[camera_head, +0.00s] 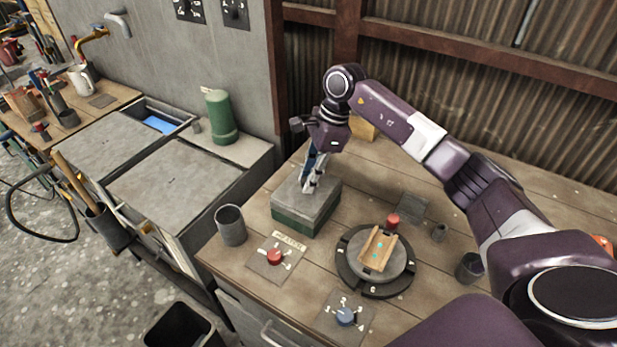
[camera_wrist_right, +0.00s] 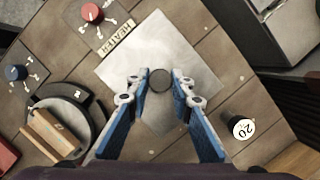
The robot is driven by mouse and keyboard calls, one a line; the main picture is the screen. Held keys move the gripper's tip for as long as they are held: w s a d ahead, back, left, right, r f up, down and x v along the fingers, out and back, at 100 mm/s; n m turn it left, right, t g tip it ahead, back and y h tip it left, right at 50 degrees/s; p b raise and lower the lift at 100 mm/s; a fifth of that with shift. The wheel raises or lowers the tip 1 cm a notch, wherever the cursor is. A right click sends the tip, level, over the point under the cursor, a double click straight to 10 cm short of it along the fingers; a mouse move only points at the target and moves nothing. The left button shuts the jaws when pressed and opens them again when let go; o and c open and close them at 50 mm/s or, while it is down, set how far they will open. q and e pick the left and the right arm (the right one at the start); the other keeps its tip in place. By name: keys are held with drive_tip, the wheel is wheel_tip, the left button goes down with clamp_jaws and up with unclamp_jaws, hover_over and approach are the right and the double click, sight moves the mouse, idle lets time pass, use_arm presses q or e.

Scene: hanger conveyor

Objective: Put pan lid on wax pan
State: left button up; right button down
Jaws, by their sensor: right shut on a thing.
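The wax pan (camera_head: 292,223) is a square box with a dark green side, standing on the wooden bench. The pan lid (camera_head: 294,199) is a flat grey square over the top of the pan, looking roughly level and lined up with it. I cannot tell whether a small gap is left between them. My right gripper (camera_head: 309,187) points down at the lid's middle and is shut on its handle. In the right wrist view the lid (camera_wrist_right: 125,70) fills the centre, with a dark round handle between the blue fingers (camera_wrist_right: 158,82). My left gripper is out of view.
A grey cup (camera_head: 231,226) stands left of the pan. A heater dial with a red knob (camera_head: 275,256) is in front. A round turntable (camera_head: 350,276) with a wooden mould (camera_head: 377,250) is to the right. A blue-knob dial (camera_head: 345,316) lies near the front edge.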

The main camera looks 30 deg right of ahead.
drive_tip(key=shift+f+b, duration=0.35)
drive_tip(key=shift+b, duration=0.05)
drive_tip(key=c, duration=2)
unclamp_jaws()
drive_tip(key=shift+r, duration=0.1)
drive_tip(key=shift+o, duration=0.9)
drive_tip(key=o, duration=0.4)
drive_tip(key=shift+o, duration=0.2)
drive_tip(key=v, duration=1.2)
